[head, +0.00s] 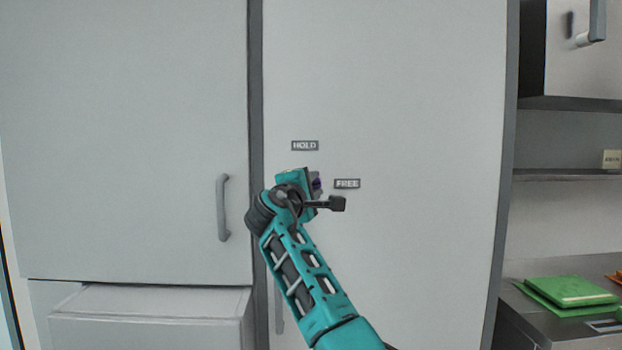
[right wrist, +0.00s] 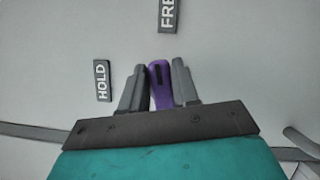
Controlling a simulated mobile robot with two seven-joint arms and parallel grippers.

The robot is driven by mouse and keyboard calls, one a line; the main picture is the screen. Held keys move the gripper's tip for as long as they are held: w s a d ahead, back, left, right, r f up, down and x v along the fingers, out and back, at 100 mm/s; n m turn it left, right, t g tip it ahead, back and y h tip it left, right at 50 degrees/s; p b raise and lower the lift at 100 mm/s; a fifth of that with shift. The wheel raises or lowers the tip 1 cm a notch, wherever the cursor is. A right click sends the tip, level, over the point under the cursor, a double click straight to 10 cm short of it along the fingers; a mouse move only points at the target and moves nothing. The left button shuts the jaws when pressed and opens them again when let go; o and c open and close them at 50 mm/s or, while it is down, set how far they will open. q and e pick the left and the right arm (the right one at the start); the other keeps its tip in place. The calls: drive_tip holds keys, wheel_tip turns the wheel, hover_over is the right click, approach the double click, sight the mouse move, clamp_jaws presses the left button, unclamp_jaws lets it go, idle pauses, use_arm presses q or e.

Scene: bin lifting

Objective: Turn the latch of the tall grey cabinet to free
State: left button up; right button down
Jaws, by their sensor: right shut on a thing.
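The tall grey cabinet (head: 420,110) fills the middle of the head view. Its door carries a HOLD label (head: 305,145) and, lower and to the right, a FREE label (head: 347,183). The purple latch (head: 318,184) shows just left of the FREE label, mostly hidden by my right gripper (head: 314,182). In the right wrist view the latch (right wrist: 158,82) sits between the two dark fingers of my right gripper (right wrist: 159,85), which is shut on it. The FREE label (right wrist: 168,14) is above it there, and the HOLD label (right wrist: 102,80) is to its left. The latch's exact angle is hard to tell. My left gripper is not in view.
A second grey door with a vertical handle (head: 223,208) stands to the left, with a grey box-like unit (head: 150,300) below it. On the right are shelves (head: 570,175) and a counter with a green folder (head: 570,291). The door face right of the gripper is clear.

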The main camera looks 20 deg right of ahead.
drive_tip(key=shift+f+m+g+y+p, duration=0.1)
drive_tip(key=shift+m+g+y+p, duration=0.3)
drive_tip(key=shift+m, duration=0.7)
drive_tip(key=c, duration=0.9)
unclamp_jaws()
drive_tip(key=b+v, duration=0.1)
drive_tip(key=v, duration=1.2)
drive_tip(key=shift+w+f, duration=0.1)
drive_tip(key=shift+a, duration=0.1)
